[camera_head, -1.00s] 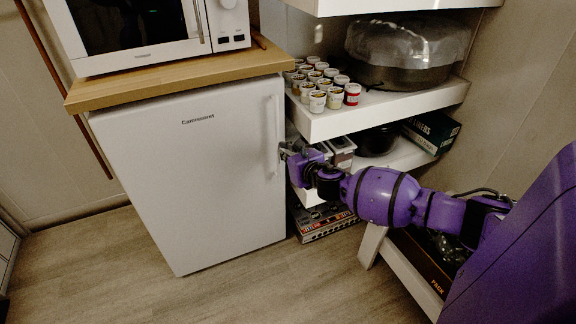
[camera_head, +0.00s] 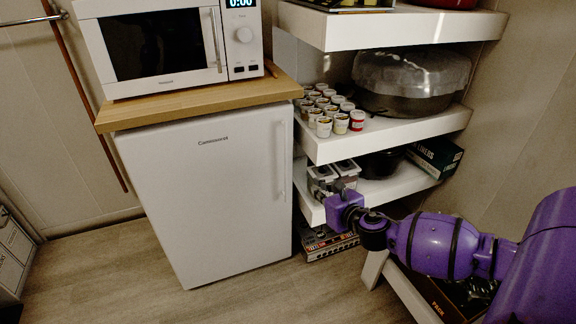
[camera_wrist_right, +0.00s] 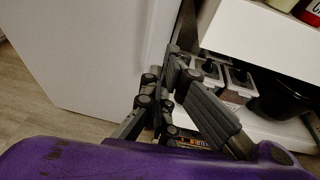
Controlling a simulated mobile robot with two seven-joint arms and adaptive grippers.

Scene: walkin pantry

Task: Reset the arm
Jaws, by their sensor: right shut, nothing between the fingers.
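My right arm (camera_head: 432,243) is purple and reaches in from the right in the head view. Its gripper (camera_head: 338,187) is in front of the lower shelf, to the right of the fridge's handle and apart from it. In the right wrist view the dark fingers (camera_wrist_right: 172,78) are together with nothing between them. The white fridge (camera_head: 205,200) is closed, its vertical handle (camera_head: 283,165) on the right side of the door. My left gripper is not in view.
A microwave (camera_head: 165,45) stands on the wooden top (camera_head: 200,103) over the fridge. White shelves (camera_head: 400,133) on the right hold small jars (camera_head: 341,123), a covered pot (camera_head: 410,80) and lidded containers (camera_head: 322,176). The floor (camera_head: 130,270) at front left is clear.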

